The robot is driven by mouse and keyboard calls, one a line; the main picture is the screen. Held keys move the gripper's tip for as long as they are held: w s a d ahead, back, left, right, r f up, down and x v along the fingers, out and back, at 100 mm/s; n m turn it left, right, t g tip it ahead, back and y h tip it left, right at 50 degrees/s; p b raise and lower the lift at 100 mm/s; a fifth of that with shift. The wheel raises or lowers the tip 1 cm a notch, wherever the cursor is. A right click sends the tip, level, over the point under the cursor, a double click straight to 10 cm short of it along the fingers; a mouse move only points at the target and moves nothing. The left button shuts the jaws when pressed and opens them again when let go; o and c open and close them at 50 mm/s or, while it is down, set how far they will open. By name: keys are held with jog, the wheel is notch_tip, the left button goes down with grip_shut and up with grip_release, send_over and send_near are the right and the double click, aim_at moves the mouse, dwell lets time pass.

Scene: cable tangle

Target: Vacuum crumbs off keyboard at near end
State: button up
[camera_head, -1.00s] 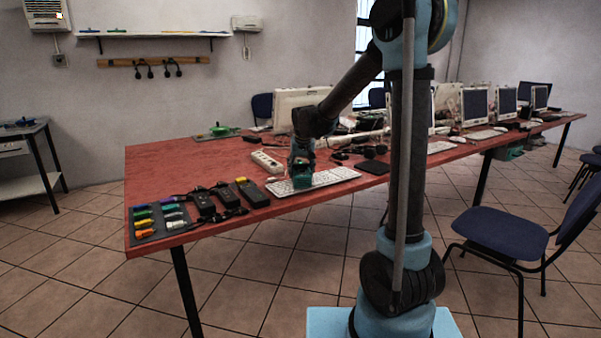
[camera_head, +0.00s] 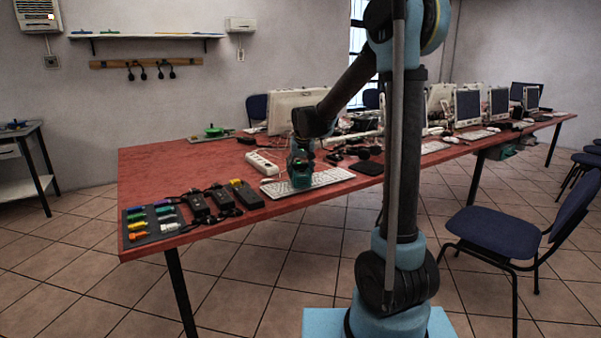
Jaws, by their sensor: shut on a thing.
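The white keyboard (camera_head: 332,178) lies at the near end of the long red table, close to its front edge. My gripper (camera_head: 301,174) points down over the left part of the keyboard. It is shut on a small teal-green thing, the handheld vacuum (camera_head: 301,181), which is at or just above the keys. I cannot tell whether it touches them. The gripper and the vacuum hide part of the keyboard. Crumbs are too small to make out.
A white power strip (camera_head: 262,163) lies left of the keyboard. Black adapters (camera_head: 221,197) and a dark mat (camera_head: 152,222) with coloured connectors lie at the table's left end. A black pad (camera_head: 366,168) is right of the keyboard. A blue chair (camera_head: 500,229) stands at right.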

aim_at(307, 164)
jog(key=shift+d, duration=0.15)
jog(key=shift+w+d, duration=0.75)
jog(key=shift+d, duration=0.25)
jog(key=shift+w+d, duration=0.15)
jog(key=shift+d, duration=0.05)
jog(key=shift+w+d, duration=0.6)
jog(key=shift+d, duration=0.3)
jog(key=shift+d, duration=0.1)
jog(key=shift+w+d, duration=0.8)
jog(key=shift+d, duration=0.3)
jog(key=shift+d, duration=0.1)
jog(key=shift+w+d, duration=0.75)
jog(key=shift+d, duration=0.3)
jog(key=shift+w+d, duration=0.15)
